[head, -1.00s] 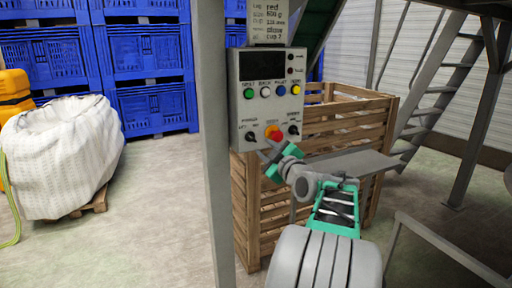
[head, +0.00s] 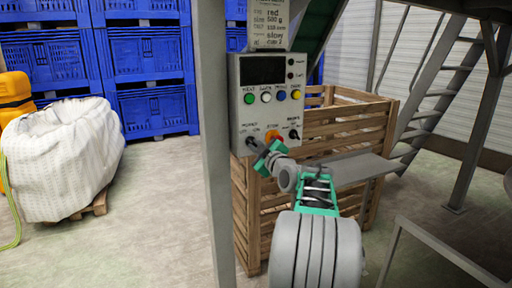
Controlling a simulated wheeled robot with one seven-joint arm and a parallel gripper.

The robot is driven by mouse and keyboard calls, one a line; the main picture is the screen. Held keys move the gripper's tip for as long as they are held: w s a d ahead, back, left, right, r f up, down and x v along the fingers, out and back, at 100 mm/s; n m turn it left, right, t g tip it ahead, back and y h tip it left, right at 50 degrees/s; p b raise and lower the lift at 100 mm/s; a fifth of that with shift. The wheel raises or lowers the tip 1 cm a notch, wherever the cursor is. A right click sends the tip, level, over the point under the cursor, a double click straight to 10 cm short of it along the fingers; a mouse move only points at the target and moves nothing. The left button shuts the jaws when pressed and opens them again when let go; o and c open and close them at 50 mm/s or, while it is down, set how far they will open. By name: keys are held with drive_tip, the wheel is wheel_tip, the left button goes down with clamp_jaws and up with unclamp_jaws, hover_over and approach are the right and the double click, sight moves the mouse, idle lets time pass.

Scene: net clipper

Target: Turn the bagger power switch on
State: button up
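The grey bagger control panel (head: 267,95) is mounted by the grey post. Its power switch (head: 249,141) is a small dark knob at the panel's lower left, beneath a label that seems to read POWER. My gripper (head: 254,146) is at the panel's lower left, with its fingertips at or right beside the power switch. The arm partly covers the panel's lower edge and the red stop button (head: 274,135). The fingers are too small to tell whether they are open or touching the switch. The switch's setting cannot be read.
Above the switch are a dark display (head: 262,69) and coloured buttons (head: 267,97). Another dark knob (head: 293,134) is at the lower right. The grey post (head: 216,150) stands just left of the panel. A wooden crate (head: 340,125) is behind; a grey plate (head: 350,169) juts out at right.

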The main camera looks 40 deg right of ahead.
clamp_jaws()
drive_tip(key=shift+m, duration=0.3)
drive_tip(key=m+b, duration=0.1)
drive_tip(key=m, duration=0.1)
drive_tip(key=shift+f+m+b, duration=0.15)
drive_tip(key=shift+m+b, duration=0.15)
drive_tip(key=m, duration=0.5)
drive_tip(key=shift+b, duration=0.3)
drive_tip(key=m, duration=0.2)
drive_tip(key=m+p, duration=0.1)
drive_tip(key=m, duration=0.2)
drive_tip(key=shift+a+r, duration=0.1)
drive_tip(key=shift+r, duration=0.1)
drive_tip(key=m+p, duration=0.1)
drive_tip(key=m, duration=0.3)
drive_tip(key=shift+m, duration=0.4)
